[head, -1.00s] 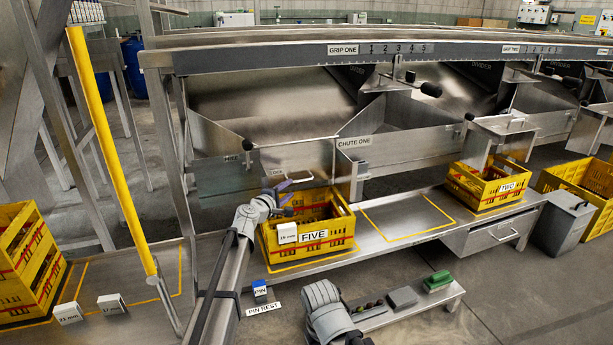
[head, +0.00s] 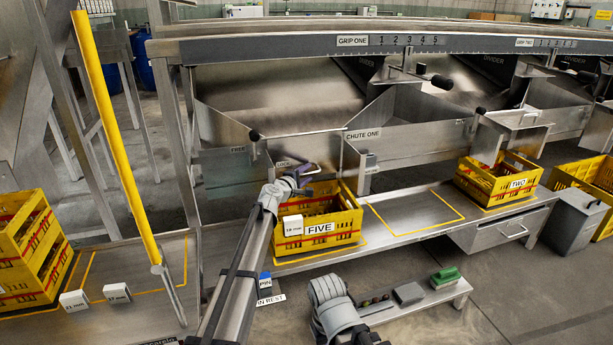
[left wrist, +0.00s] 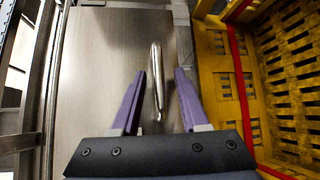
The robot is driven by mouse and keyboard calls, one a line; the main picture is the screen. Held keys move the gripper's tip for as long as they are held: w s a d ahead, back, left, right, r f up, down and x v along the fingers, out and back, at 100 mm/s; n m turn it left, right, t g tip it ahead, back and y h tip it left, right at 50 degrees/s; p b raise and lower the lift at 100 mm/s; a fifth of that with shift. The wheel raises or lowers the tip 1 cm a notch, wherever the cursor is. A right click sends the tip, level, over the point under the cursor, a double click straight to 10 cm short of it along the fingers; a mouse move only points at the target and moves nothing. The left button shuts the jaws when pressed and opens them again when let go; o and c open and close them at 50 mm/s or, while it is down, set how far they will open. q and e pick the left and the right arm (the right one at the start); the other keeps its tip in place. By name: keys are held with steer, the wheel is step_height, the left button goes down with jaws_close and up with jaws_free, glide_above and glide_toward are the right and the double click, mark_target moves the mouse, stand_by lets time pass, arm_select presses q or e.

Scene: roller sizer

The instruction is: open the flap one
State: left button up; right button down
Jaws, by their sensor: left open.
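A plain metal plate (left wrist: 105,50), which looks like flap one, fills the left of the left wrist view. A slim metal bar handle (left wrist: 157,75) shows in front of it. My left gripper (head: 311,169) is at the chute's front, above the crate. In the left wrist view its purple fingers (left wrist: 157,90) are open, one on each side of the bar; I see no contact. The flap's edges are partly hidden by my arm. My right gripper's fingers are not visible.
A black-knobbed lever (head: 254,136) stands left of the gripper, near FREE and LOCK labels. The crate FIVE wall (left wrist: 215,85) is close on the gripper's right in the wrist view. Crate TWO (head: 490,190) stands right; the bench between is bare. A blue pin block (head: 265,281) sits low.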

arm_select(q)
jaws_close()
stand_by(0.3)
stand_by(1.1)
